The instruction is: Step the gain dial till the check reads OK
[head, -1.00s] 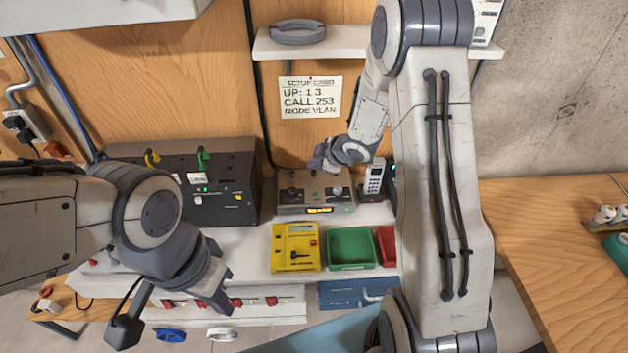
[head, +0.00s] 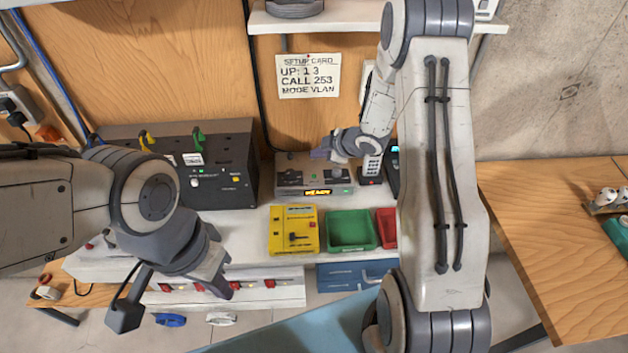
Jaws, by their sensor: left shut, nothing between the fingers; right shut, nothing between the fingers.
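The grey device (head: 290,180) with an orange lit display (head: 318,191) stands at the back of the white bench. A dark dial shows on its left; my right gripper covers part of its top right. The display text is too small to read surely. A green light shows to the right of the display. My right gripper (head: 322,152) is shut, at or just above the device's upper edge; I cannot tell if it touches. My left gripper (head: 224,283) is shut and empty over the bench's front edge, well away from the device.
A black panel box (head: 225,165) with a yellow and a green lever stands left of the device. A yellow box (head: 293,231), a green tray (head: 349,230) and a red tray (head: 386,228) lie in front. A handset (head: 372,165) stands at right. A setup card (head: 308,77) hangs behind.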

